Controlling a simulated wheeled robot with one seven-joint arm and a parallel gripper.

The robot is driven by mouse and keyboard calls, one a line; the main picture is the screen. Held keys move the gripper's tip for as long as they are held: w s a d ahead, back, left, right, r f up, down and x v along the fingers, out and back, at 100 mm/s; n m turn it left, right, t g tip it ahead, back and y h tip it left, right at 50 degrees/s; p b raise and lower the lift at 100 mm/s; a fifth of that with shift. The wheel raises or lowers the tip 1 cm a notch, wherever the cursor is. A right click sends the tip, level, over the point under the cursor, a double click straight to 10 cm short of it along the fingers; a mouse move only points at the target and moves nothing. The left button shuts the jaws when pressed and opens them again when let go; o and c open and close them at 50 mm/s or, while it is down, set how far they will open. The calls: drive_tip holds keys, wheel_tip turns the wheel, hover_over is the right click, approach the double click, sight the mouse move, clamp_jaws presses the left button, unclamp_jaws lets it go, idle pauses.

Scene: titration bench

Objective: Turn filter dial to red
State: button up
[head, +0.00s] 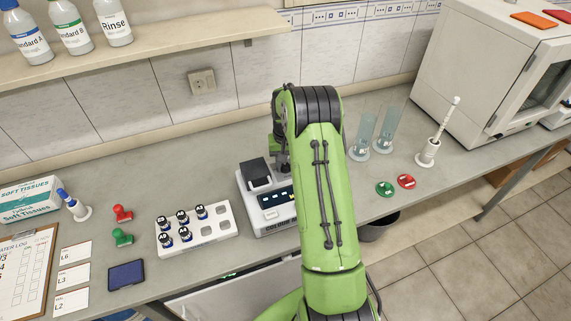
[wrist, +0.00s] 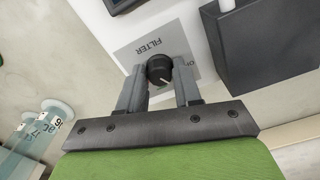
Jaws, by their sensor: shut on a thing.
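The filter dial (wrist: 160,70) is a small black round knob with a pale pointer line, on a grey plate marked FILTER in the wrist view. My gripper (wrist: 160,82) is shut on the dial, with one grey finger on each side of it. The pointer line runs slanted across the knob. I cannot see a red mark on the plate; the fingers cover part of it. In the head view the white instrument (head: 263,222) stands on the bench, partly behind my green arm, which hides the dial and the gripper.
A white rack (head: 220,237) with several dark-capped vials is left of the instrument. Glass cylinders (head: 384,142) and green (head: 385,189) and red (head: 406,181) round pieces are to its right. A white oven-like box (head: 470,75) stands at the back right.

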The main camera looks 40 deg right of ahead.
sight(286, 165)
drive_tip(key=m+b, duration=0.1)
drive_tip(key=m, duration=0.4)
drive_tip(key=shift+m, duration=0.3)
drive_tip(key=m+b, duration=0.1)
drive_tip(key=m, duration=0.3)
drive_tip(key=m+b, duration=0.1)
drive_tip(key=m, duration=0.4)
drive_tip(key=shift+w, duration=0.1)
drive_tip(key=shift+m+b, duration=0.8)
drive_tip(key=shift+m, duration=1.4)
drive_tip(key=o, duration=1)
drive_tip(key=shift+o, duration=0.2)
wheel_tip(286, 165, up, 16)
drive_tip(key=p, duration=0.3)
